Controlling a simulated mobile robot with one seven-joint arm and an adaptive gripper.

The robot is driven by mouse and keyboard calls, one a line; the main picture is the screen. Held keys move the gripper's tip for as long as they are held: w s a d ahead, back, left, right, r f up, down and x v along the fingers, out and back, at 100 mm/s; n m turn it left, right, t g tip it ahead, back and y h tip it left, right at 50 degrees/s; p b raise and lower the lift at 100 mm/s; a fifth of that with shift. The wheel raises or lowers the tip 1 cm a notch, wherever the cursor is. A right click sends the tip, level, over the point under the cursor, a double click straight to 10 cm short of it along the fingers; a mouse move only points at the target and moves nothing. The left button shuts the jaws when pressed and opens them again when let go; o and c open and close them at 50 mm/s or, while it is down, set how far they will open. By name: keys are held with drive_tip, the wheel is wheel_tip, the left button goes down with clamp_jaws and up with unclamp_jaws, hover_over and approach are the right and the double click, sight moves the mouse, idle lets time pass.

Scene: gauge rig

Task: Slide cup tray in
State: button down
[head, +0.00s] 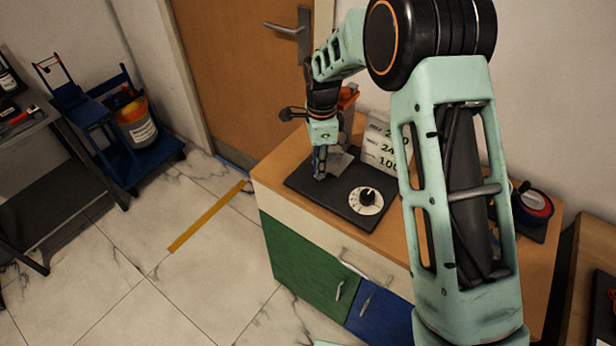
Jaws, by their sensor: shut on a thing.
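My gripper (320,176) points down at the left part of a dark base plate (305,190) on the cabinet top. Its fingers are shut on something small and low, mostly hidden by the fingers. A grey flat piece (340,161), which looks like the cup tray, lies just right of and behind the fingers. Whether it touches the plate or sits slightly above it, I cannot tell. A white dial with a black knob (366,198) is on the right part of the same plate. My wrist hides part of the rig behind.
A sign with numbers (380,150) stands behind the plate, partly hidden by my arm. The wooden cabinet (270,178) has green and blue fronts. A round red and dark object (532,205) is at the right. The door and open floor are to the left.

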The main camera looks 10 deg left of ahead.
drive_tip(key=shift+w+d+r, duration=0.1)
drive_tip(key=shift+w+d, duration=0.05)
drive_tip(key=shift+w, duration=0.3)
drive_tip(key=c, duration=1.7)
unclamp_jaws()
drive_tip(key=shift+w, duration=0.1)
drive_tip(key=shift+c, duration=0.2)
wheel_tip(320, 180, up, 12)
